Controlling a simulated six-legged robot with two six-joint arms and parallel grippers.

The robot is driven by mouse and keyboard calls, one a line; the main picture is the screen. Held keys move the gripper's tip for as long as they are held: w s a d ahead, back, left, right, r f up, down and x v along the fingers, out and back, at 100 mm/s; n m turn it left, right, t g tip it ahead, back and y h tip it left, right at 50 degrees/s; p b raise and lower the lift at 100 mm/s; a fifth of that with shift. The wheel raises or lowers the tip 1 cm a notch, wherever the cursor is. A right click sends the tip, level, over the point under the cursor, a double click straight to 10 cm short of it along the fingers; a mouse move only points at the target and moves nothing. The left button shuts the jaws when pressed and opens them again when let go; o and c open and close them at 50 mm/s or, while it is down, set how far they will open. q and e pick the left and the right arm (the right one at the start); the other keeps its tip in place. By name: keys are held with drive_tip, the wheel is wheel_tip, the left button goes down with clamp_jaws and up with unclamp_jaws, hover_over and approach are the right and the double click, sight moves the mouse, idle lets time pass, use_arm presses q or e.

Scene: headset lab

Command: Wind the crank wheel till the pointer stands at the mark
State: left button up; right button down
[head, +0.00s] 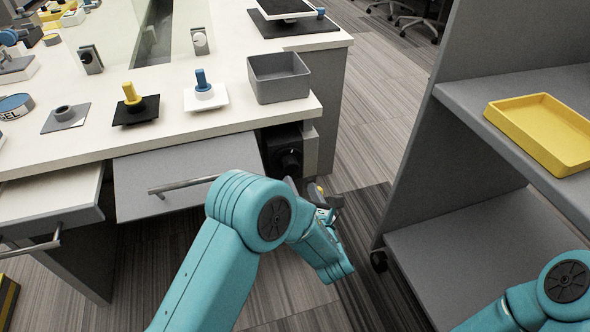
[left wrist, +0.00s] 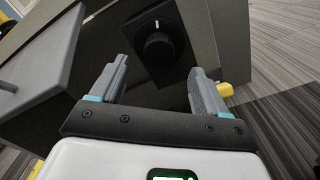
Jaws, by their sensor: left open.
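A black round dial or knob (head: 288,160) sits on a dark plate on the desk's front, right of the drawers. In the left wrist view the dial (left wrist: 158,48) shows a short white line at its top. A small yellow part (left wrist: 224,89) shows just beyond my right finger; I cannot tell whether it is the crank wheel's handle. In the head view my arm partly hides this gripper (head: 324,196).
A grey drawer (head: 180,180) stands out left of the dial, beside my left arm. A shelf unit (head: 480,235) with a yellow tray (head: 543,132) is on the right. The desk top (head: 160,145) holds an open grey bin (head: 279,78) and coloured pegs. Floor shows between desk and shelf.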

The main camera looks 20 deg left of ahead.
use_arm(q)
drive_tip(key=p+v, duration=0.1)
drive_tip(key=v, duration=0.7)
